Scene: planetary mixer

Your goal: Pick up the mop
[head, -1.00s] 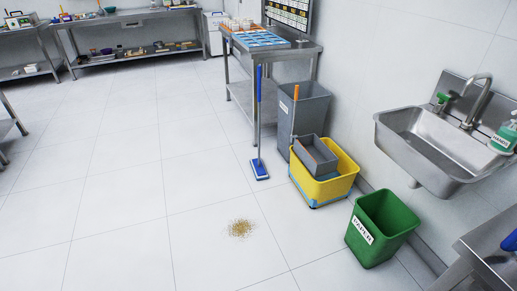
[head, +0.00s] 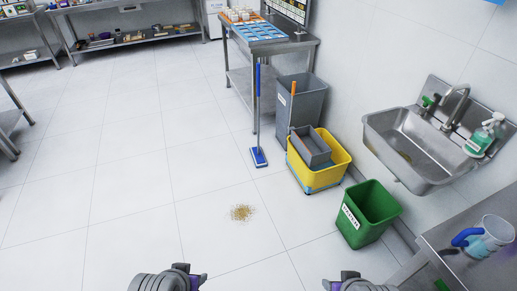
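The mop (head: 258,108) has a long blue handle and a flat blue-and-white head. It stands nearly upright on the floor in front of the steel table, left of the grey bin, its handle top near the table's front edge. I cannot tell whether it touches the table. My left gripper (head: 185,279) and my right gripper (head: 348,282) show only partly at the bottom edge, far from the mop. Their fingers are too cut off to tell whether they are open.
A pile of brown crumbs (head: 241,212) lies on the floor. A yellow bucket (head: 325,174), a grey bin (head: 310,103) and a green bin (head: 367,213) stand right of the mop. A sink (head: 412,150) is on the wall. The floor at left is clear.

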